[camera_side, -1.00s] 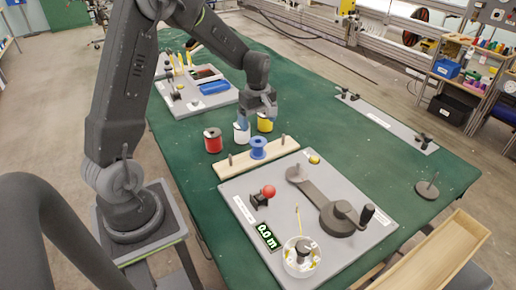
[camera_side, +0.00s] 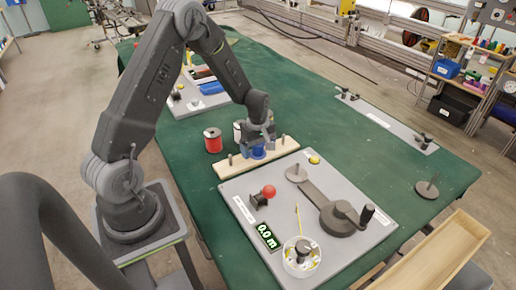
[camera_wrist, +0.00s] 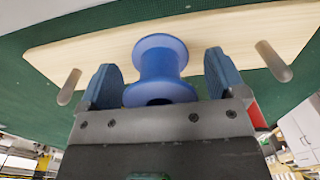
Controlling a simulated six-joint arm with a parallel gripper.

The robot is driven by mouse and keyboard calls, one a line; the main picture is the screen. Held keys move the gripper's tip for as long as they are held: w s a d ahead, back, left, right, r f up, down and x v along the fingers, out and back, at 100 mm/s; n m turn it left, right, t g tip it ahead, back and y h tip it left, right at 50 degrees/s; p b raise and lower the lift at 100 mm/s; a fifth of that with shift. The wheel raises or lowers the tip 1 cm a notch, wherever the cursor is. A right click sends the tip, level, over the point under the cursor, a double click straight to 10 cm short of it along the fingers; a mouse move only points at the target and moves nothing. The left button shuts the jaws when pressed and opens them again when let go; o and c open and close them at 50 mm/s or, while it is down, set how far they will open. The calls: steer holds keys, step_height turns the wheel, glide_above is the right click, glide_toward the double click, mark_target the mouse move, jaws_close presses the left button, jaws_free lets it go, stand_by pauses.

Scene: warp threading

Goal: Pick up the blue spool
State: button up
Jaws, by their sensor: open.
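The blue spool (camera_wrist: 160,62) stands on a pale wooden board (camera_wrist: 220,35), between two pegs. It shows between the two blue fingers of my gripper (camera_wrist: 160,80) in the wrist view, with a gap on each side. In the side view my gripper (camera_side: 259,146) is down over the blue spool (camera_side: 258,153) and hides most of it. The wooden board (camera_side: 232,170) lies on the green table there. My gripper is open and holds nothing.
A red spool (camera_side: 212,140) and a white spool (camera_side: 238,131) stand behind the wooden board. A grey panel (camera_side: 250,230) with a red knob (camera_side: 269,191), a crank and a display lies in front.

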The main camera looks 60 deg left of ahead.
steer(key=shift+c, duration=0.5)
steer(key=c, duration=0.9)
